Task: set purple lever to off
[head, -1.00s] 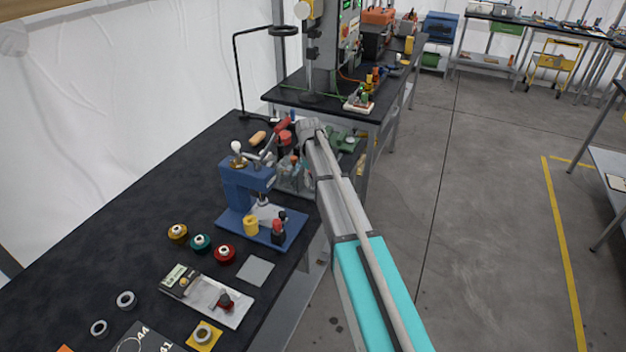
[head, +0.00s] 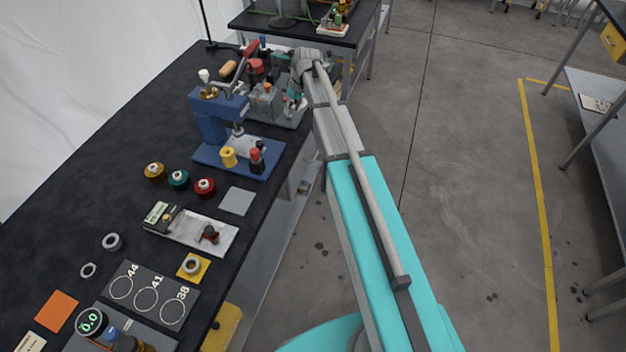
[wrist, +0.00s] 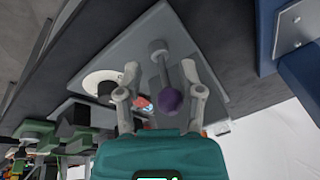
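The purple lever shows in the wrist view as a round purple knob (wrist: 171,100) on a grey shaft (wrist: 160,62) that rises from a grey plate (wrist: 205,88). My gripper (wrist: 159,72) is open, with one finger on each side of the lever. I see no clear contact between the fingers and the knob. In the head view my gripper (head: 297,98) is at the far right side of the black bench, beyond the blue press. The purple knob cannot be made out there, and any on or off marking is not readable.
The blue press (head: 212,128) stands on the black bench (head: 110,165), close to my gripper. A red-handled device (head: 250,50) is just left of it. Coloured spools and a grey tray (head: 190,232) lie nearer. The floor right of the bench is clear.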

